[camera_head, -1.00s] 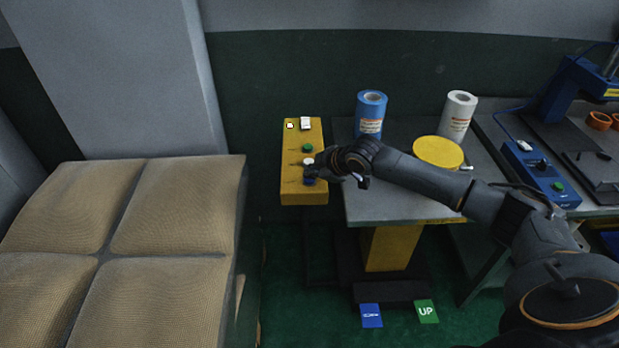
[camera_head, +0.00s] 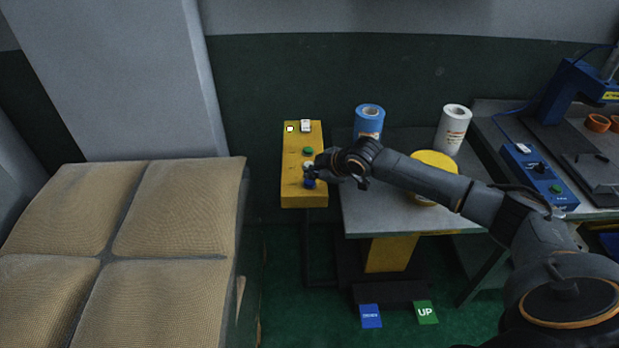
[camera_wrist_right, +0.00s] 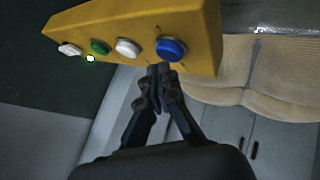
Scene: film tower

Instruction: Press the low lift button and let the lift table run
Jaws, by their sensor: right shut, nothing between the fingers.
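A yellow control box (camera_head: 291,190) stands left of the lift table. It carries a row of buttons: green (camera_head: 308,151), white (camera_head: 307,166) and blue (camera_head: 309,184) at the near end. My right gripper (camera_head: 314,173) is shut and empty at the near-end buttons. In the right wrist view the fingertips (camera_wrist_right: 160,70) sit just beside the blue button (camera_wrist_right: 171,48); I cannot tell whether they touch it. The grey lift table (camera_head: 370,215) carries a blue roll (camera_head: 368,125), a white roll (camera_head: 453,130) and a yellow roll (camera_head: 434,158), the last partly behind my arm.
A tan cushioned block (camera_head: 130,215) stands at left. A bench (camera_head: 485,140) with a blue press (camera_head: 570,90) is at right. A white switch (camera_head: 305,126) tops the yellow box.

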